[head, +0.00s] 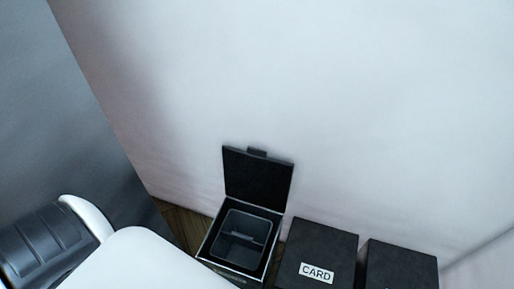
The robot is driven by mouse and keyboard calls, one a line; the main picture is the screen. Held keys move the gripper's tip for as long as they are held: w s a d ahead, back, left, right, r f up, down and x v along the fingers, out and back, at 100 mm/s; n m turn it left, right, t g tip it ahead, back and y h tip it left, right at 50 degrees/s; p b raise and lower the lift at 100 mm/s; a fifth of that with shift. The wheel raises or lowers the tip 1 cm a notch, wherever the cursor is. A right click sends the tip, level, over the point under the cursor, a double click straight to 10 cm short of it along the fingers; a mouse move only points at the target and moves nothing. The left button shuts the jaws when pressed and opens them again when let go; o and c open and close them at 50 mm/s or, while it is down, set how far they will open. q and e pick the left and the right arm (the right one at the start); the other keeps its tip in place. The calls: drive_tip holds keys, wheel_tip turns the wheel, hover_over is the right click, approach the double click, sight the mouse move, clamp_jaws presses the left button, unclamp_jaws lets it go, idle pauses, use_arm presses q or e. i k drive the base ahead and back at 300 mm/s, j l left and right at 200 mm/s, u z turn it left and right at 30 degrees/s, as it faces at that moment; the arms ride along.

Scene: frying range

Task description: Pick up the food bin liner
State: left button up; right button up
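The food bin (258,178) is a black box at the bottom centre of the head view, with its lid swung up and open toward the wall. Inside it sits a dark grey liner (233,222) with a rounded rectangular rim and what looks like a bar across its opening. Neither of my grippers shows in this view.
A black bin labelled CARD (322,243) stands shut just right of the open bin. Another shut black bin (402,265) stands beyond it. A pale wall (330,90) rises behind them. A dark grey panel (55,110) stands at left, with a strip of wooden floor (183,222) showing.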

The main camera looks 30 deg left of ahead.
sight(241, 245)
drive_tip(key=k+j+u, duration=0.15)
drive_tip(key=u, duration=0.3)
drive_tip(key=k+j+u, duration=0.15)
drive_tip(key=u, duration=0.35)
